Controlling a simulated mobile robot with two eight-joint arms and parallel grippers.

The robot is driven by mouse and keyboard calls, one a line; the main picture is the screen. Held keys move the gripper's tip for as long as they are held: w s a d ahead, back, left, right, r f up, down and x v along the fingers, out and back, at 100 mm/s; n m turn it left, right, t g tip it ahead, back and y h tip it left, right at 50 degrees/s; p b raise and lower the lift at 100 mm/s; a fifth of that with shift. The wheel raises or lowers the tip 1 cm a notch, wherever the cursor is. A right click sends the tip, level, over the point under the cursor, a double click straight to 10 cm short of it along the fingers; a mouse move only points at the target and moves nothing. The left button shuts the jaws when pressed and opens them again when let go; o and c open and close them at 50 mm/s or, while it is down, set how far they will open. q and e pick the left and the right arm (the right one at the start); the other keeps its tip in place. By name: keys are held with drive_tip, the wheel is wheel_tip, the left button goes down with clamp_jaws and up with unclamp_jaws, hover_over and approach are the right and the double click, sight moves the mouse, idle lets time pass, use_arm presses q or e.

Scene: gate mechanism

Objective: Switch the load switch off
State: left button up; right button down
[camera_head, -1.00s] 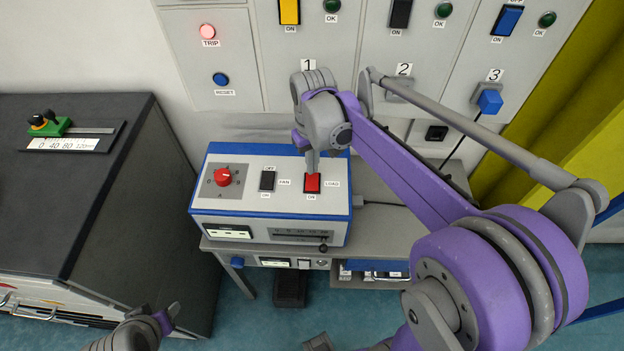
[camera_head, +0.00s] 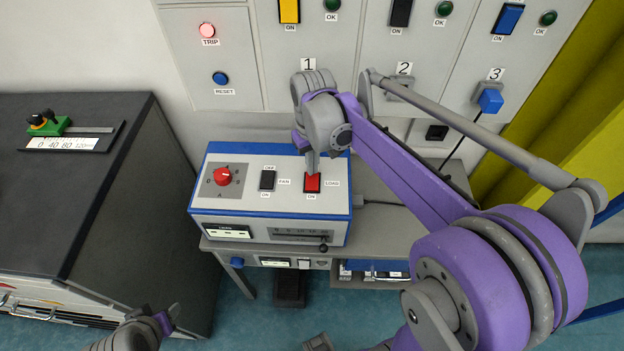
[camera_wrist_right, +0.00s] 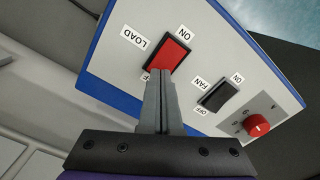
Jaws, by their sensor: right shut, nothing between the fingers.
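The load switch (camera_head: 312,184) is a red rocker on the sloped top of a white and blue box, with a LOAD label to its right and an ON label below it. It also shows in the right wrist view (camera_wrist_right: 167,52), where my right gripper covers most of its OFF label. My right gripper (camera_head: 313,171) is shut and empty, its fingertips at the OFF end of the rocker; I cannot tell whether they touch it. The shut fingers also show in the right wrist view (camera_wrist_right: 160,84). My left arm shows only in part at the bottom left, and its fingers cannot be made out.
A black FAN switch (camera_head: 267,180) and a red rotary knob (camera_head: 222,176) sit left of the load switch. A wall panel (camera_head: 235,60) with buttons and lamps stands behind. A dark cabinet (camera_head: 75,190) stands at the left.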

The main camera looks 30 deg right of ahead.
use_arm(q)
drive_tip(key=shift+s+f+b, duration=0.2)
drive_tip(key=shift+f+b, duration=0.15)
drive_tip(key=shift+f, duration=0.2)
use_arm(e)
drive_tip(key=shift+f, duration=0.7)
use_arm(q)
drive_tip(key=shift+r, duration=0.1)
use_arm(e)
drive_tip(key=shift+r, duration=0.1)
drive_tip(key=shift+r+p, duration=1.9)
drive_tip(key=shift+r, duration=1.6)
use_arm(q)
drive_tip(key=r, duration=0.1)
drive_tip(key=w+r, duration=0.1)
drive_tip(key=r, duration=0.1)
drive_tip(key=w+r, duration=0.1)
drive_tip(key=r, duration=0.1)
drive_tip(key=shift+w, duration=0.1)
use_arm(e)
drive_tip(key=shift+w, duration=0.1)
